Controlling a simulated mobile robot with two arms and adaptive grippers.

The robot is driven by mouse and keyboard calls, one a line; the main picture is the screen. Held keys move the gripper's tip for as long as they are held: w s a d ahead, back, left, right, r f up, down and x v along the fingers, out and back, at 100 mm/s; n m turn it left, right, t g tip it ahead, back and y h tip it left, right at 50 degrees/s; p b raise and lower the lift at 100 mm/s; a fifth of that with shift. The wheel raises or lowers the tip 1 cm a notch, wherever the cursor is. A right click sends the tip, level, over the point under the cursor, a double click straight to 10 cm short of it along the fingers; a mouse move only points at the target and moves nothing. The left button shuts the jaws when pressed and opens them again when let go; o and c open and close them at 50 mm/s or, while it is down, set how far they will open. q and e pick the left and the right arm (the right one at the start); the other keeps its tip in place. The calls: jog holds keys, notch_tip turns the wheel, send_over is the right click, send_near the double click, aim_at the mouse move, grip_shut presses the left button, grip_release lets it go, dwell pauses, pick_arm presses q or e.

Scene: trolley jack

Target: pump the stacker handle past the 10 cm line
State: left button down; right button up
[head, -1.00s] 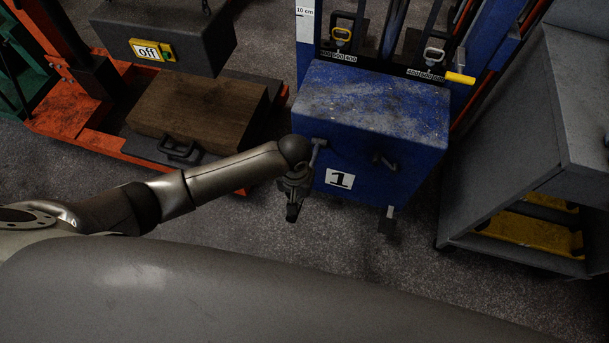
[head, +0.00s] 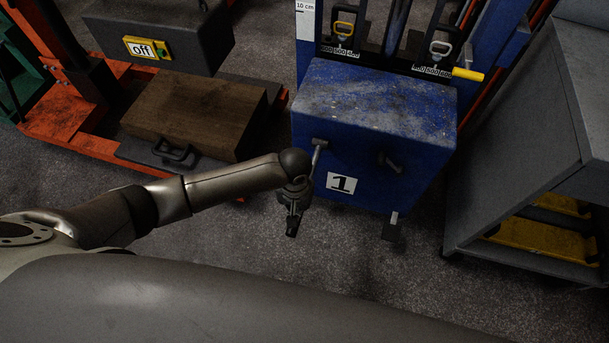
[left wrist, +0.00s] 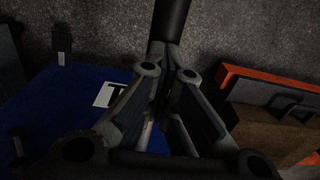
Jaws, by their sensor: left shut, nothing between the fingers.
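My left gripper (head: 291,227) points down beside that lever, left of the 1 label. In the left wrist view its fingers (left wrist: 168,90) are shut, with nothing between them. A dark rod (left wrist: 171,20) shows beyond them; whether they touch it, I cannot tell. My right gripper is not in view.
A second peg (head: 392,163) and a pedal (head: 392,228) are on the stacker's front. A grey trolley (head: 515,150) stands right. An orange frame (head: 60,135), a grey box marked off (head: 205,45) and a brown case (head: 195,110) are left. Floor in front is clear.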

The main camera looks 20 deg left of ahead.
pick_arm(q)
jog(key=shift+f, duration=0.5)
jog(key=shift+r, duration=0.3)
notch_tip(320, 180, up, 2)
jog(key=shift+r+p, duration=0.2)
jog(key=shift+p, duration=0.7)
notch_tip(320, 180, up, 10)
jog(key=p, duration=0.6)
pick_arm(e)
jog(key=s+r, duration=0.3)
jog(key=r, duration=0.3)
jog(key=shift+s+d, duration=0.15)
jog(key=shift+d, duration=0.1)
pick_arm(q)
jog(key=shift+w, duration=0.1)
jog(key=shift+f, duration=0.1)
